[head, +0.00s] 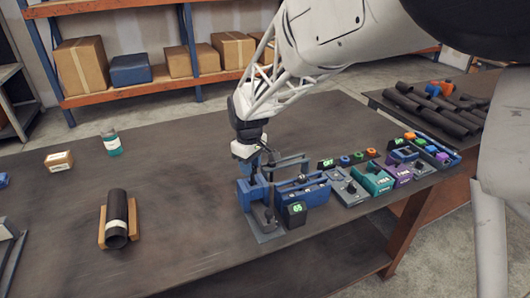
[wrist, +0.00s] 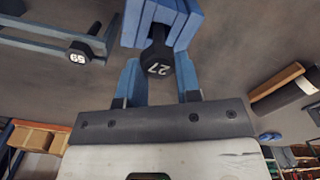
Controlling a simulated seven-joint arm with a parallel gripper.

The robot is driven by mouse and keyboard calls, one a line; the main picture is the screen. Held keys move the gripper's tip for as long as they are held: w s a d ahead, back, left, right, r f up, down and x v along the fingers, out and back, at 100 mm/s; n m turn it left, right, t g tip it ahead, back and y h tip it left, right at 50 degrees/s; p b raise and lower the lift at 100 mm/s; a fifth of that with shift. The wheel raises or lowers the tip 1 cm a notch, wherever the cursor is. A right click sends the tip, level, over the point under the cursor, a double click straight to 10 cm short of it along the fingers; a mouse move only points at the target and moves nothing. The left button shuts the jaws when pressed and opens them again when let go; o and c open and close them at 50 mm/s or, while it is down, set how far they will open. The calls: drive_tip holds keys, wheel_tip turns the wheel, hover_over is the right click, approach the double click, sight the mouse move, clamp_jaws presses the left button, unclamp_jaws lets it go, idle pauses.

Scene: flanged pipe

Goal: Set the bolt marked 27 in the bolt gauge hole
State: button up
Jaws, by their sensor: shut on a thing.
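The bolt marked 27 (wrist: 158,66) has a dark head with white digits. In the wrist view it sits between the two blue fingers of my gripper (wrist: 160,88), which are shut on it. Its shank side points toward a blue slotted block (wrist: 187,22); I cannot tell whether it is inside the block. In the head view my gripper (head: 257,162) is at the blue fixture (head: 250,193) near the front of the bench, and the bolt is too small to make out there. I cannot make out the gauge hole itself.
A dark display reading 65 (head: 296,210) stands right of the fixture, by a blue bolt rack (head: 305,192). A dark pipe (head: 117,215) lies in a wooden cradle at left. The bench between is clear.

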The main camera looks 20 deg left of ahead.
drive_tip(key=shift+f, duration=0.75)
drive_tip(key=shift+f, duration=1.25)
idle(1.0)
drive_tip(key=o, duration=1.5)
drive_tip(key=shift+c, duration=0.2)
drive_tip(key=shift+r, duration=0.15)
drive_tip(key=shift+r, duration=3.35)
